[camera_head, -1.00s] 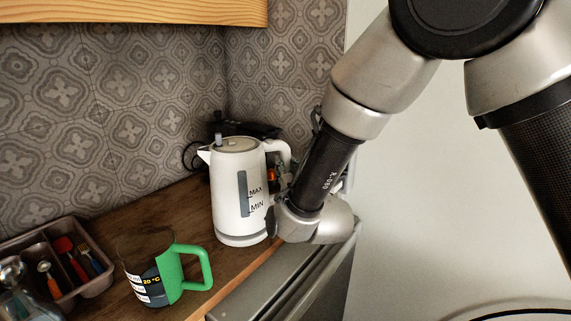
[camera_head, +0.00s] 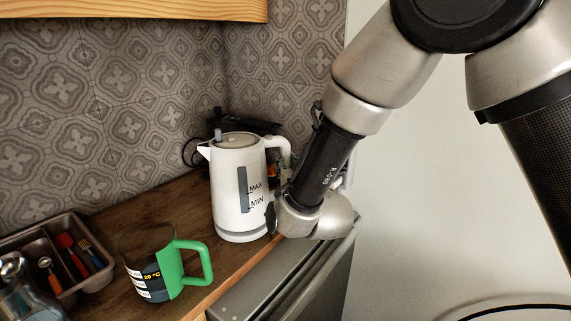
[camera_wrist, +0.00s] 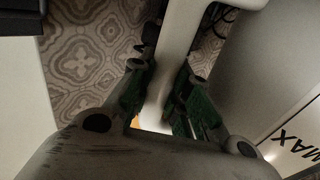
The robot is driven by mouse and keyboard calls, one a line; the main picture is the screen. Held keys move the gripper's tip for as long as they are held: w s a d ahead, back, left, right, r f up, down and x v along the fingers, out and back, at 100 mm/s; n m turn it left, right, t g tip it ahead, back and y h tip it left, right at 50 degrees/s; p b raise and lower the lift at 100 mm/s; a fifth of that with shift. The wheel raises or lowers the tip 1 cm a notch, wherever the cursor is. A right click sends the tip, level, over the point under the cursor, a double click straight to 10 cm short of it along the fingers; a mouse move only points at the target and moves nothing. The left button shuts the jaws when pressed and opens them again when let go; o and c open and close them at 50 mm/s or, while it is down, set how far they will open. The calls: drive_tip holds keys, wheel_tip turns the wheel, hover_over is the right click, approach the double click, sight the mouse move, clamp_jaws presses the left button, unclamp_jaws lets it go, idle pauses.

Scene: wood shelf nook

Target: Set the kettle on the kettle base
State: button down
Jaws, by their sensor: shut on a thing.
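The white kettle (camera_head: 238,190) stands upright at the back right of the wooden counter in the head view, its spout to the left and its handle to the right. It has a grey level window with MAX and MIN marks. My gripper (camera_wrist: 160,95) is shut on the white kettle handle (camera_wrist: 181,30) in the wrist view, with a green-padded finger on each side. The kettle body (camera_wrist: 268,75) fills the right of that view. In the head view the fingers are hidden behind my wrist. I cannot make out the kettle base; whether the kettle touches it is unclear.
A measuring jug with a green handle (camera_head: 193,267) stands on the counter (camera_head: 152,215) in front. A cutlery tray (camera_head: 97,279) is at the left. Dark items with a cable (camera_head: 190,152) lie behind the kettle. A wood cabinet (camera_head: 130,10) hangs above.

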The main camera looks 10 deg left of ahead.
drive_tip(key=shift+f, duration=0.6)
drive_tip(key=c, duration=1.6)
unclamp_jaws()
drive_tip(key=shift+c, duration=0.2)
drive_tip(key=shift+s, duration=0.1)
drive_tip(key=v, duration=1)
drive_tip(key=shift+s+d, duration=0.2)
drive_tip(key=shift+s, duration=0.15)
drive_tip(key=shift+f, duration=0.1)
